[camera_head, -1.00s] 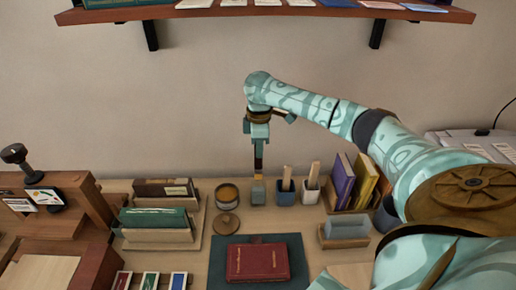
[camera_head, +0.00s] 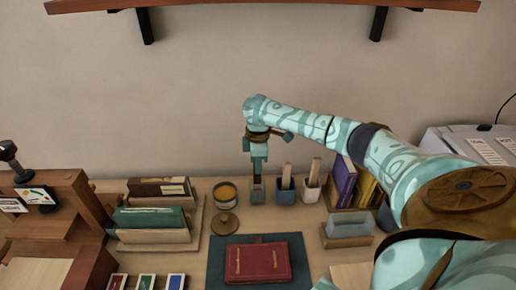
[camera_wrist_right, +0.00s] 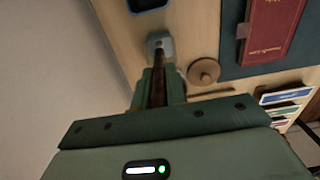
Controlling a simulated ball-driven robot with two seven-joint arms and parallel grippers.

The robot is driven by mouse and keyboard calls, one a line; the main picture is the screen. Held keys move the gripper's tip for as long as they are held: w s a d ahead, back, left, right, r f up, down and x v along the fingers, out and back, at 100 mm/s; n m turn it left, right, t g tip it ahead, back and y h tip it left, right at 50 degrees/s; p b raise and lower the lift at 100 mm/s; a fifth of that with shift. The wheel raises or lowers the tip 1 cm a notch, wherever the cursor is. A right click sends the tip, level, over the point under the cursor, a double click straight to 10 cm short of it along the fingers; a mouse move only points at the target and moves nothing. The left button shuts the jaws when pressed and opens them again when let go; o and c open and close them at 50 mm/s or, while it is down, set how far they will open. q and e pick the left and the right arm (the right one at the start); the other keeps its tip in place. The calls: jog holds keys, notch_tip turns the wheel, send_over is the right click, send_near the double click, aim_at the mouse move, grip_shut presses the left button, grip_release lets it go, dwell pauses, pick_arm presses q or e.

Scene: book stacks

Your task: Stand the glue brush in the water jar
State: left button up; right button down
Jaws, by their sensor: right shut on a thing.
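My right gripper (camera_head: 258,167) points down and is shut on the dark glue brush (camera_head: 258,180). The brush is upright, with its lower end at the mouth of a small grey jar (camera_head: 257,194), apparently the water jar. In the right wrist view the brush (camera_wrist_right: 159,86) runs from between the fingers (camera_wrist_right: 157,90) to the jar (camera_wrist_right: 160,42). How deep its tip sits inside the jar is hidden. My left gripper is in neither view.
A dark blue cup (camera_head: 285,196) and a white cup (camera_head: 310,194), each with a wooden stick, stand close right of the jar. An amber-topped tin (camera_head: 225,196) and a round lid (camera_head: 224,224) are to its left. A red book (camera_head: 258,262) lies in front on a dark mat.

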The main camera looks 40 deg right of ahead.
jog(key=shift+f, duration=0.1)
jog(key=c, duration=1.3)
grip_release()
notch_tip(320, 180, up, 16)
jog(key=p, duration=0.7)
